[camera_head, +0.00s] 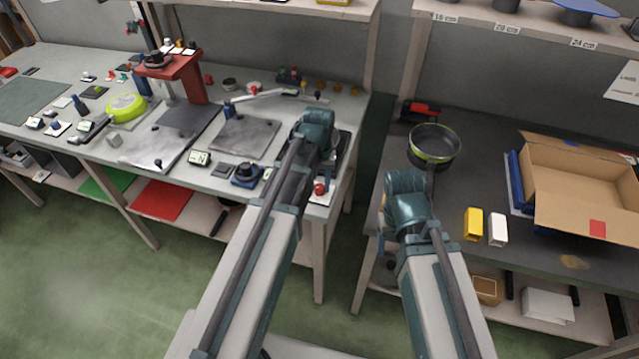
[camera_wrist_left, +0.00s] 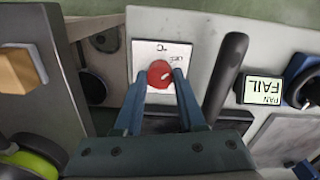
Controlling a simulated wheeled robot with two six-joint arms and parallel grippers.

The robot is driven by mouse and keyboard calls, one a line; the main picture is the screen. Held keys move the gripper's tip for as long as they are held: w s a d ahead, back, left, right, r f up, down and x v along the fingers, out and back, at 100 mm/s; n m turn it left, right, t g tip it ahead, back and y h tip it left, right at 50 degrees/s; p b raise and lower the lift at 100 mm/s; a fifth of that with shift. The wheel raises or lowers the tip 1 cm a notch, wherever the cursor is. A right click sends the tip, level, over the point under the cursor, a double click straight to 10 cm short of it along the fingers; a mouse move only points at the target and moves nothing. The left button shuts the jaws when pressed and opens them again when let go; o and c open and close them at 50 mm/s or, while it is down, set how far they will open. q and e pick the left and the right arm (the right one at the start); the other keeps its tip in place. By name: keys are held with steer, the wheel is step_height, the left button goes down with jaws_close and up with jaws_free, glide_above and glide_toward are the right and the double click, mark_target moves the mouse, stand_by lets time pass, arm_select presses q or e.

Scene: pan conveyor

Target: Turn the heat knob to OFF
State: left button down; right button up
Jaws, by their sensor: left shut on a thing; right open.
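The red heat knob (camera_wrist_left: 160,74) sits on a white plate (camera_wrist_left: 144,53) in the left wrist view. The plate carries OFF and °C lettering that appears upside down. A pale mark shows on the right side of the knob; its exact setting is hard to read. My left gripper (camera_wrist_left: 161,84) is shut on the knob, one blue finger on each side. In the head view the knob (camera_head: 320,188) shows at the right end of the left bench, just below my left wrist. My right gripper (camera_head: 405,205) is open; its fingertips are mostly hidden.
A dark bar (camera_wrist_left: 226,78) and a display reading PAN FAIL (camera_wrist_left: 263,91) lie right of the knob. A dark pan (camera_head: 435,144) stands on the right bench beyond my right gripper. An open cardboard box (camera_head: 575,205) stands farther right. A gap separates the benches.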

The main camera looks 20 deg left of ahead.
mark_target(319, 187)
arm_select(q)
steer(key=c, duration=0.5)
jaws_free()
steer(key=shift+r, duration=0.1)
step_height(319, 187, up, 14)
steer(key=p, duration=1.4)
steer(key=shift+a+f, duration=0.1)
steer(key=shift+f, duration=0.1)
steer(key=s+d+m+y, duration=0.1)
steer(key=s+d+m, duration=0.4)
steer(key=s+d, duration=0.5)
steer(key=s, duration=0.4)
steer(key=shift+s+d+f+b, duration=0.15)
steer(key=shift+s+d+b, duration=0.1)
steer(key=shift+d+b, duration=0.1)
